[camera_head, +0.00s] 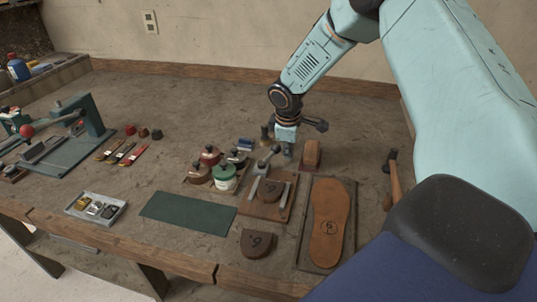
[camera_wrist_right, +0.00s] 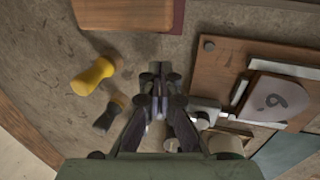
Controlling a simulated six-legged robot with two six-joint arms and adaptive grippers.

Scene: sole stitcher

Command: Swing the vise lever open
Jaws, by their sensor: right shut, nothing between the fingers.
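The vise is a brown wooden board (camera_head: 262,212) with grey metal bars on either side of a dark heel piece marked 6 (camera_head: 270,188). A grey-green lever (camera_head: 264,160) sits at the board's far end. In the right wrist view the board (camera_wrist_right: 222,72) is at the upper right, and grey parts with a round knob (camera_wrist_right: 201,121) lie by its near end. My right gripper (camera_head: 287,154) points down just beyond the board, beside the lever. In the wrist view its fingers (camera_wrist_right: 158,100) are together and empty. Contact with the lever cannot be told. My left gripper is out of view.
Jars (camera_head: 224,177) stand left of the vise. A brown block (camera_head: 312,152) is right of my gripper. A sole in a tray (camera_head: 303,252) and a hammer (camera_head: 394,180) lie further right. A green mat (camera_head: 188,212) lies left. A yellow-handled tool (camera_wrist_right: 92,77) is near my fingers.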

